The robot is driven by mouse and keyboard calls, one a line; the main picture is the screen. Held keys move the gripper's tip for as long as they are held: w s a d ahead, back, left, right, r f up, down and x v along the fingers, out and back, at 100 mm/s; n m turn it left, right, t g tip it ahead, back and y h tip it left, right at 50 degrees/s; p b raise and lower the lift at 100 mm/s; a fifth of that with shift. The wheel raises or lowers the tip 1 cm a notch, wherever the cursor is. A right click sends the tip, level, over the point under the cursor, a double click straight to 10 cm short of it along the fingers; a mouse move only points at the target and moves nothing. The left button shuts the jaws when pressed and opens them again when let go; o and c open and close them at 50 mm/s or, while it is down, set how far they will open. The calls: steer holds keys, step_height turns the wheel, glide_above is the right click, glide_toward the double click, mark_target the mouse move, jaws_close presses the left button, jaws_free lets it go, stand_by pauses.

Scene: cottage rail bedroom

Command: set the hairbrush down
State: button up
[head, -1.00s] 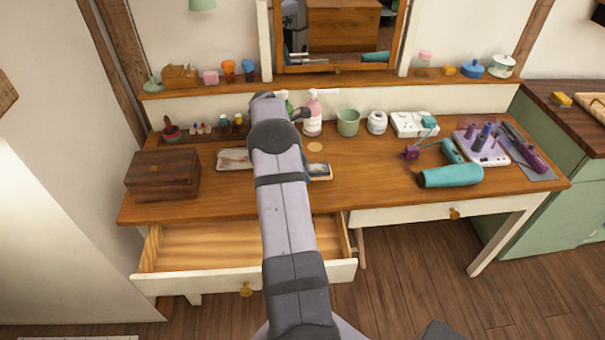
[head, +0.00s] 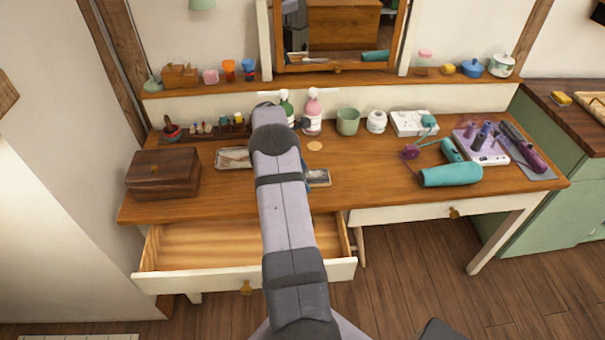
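I cannot make out the hairbrush; my arm, reaching over the middle of the dressing table (head: 345,190), covers part of the tabletop. A sliver of blue shows at the arm's right edge near the tray.
An open, empty-looking drawer (head: 205,245) juts out at front left. A wooden box (head: 163,174) stands at left. Pump bottles (head: 312,112), a green cup (head: 348,121) and a white jar (head: 376,121) stand behind. A teal hair dryer (head: 452,175) lies right. Centre-right tabletop is clear.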

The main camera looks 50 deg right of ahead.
steer(key=shift+r, duration=0.15)
steer(key=b+v, duration=0.1)
steer(key=v, duration=1.1)
steer(key=shift+b, duration=0.4)
steer(key=a+r+m+t+y, duration=0.15)
steer(key=a+m, duration=0.25)
steer(key=a, duration=2)
steer(key=s+a+f+m+t+y, duration=0.1)
steer(key=s+a+f+m, duration=0.1)
steer(key=s+a, duration=0.6)
steer(key=s+a+f+m, duration=0.3)
steer(key=s+a, duration=0.4)
steer(key=s, duration=0.2)
steer(key=shift+a+t+y, duration=0.35)
steer(key=shift+a, duration=0.05)
steer(key=shift+r, duration=0.1)
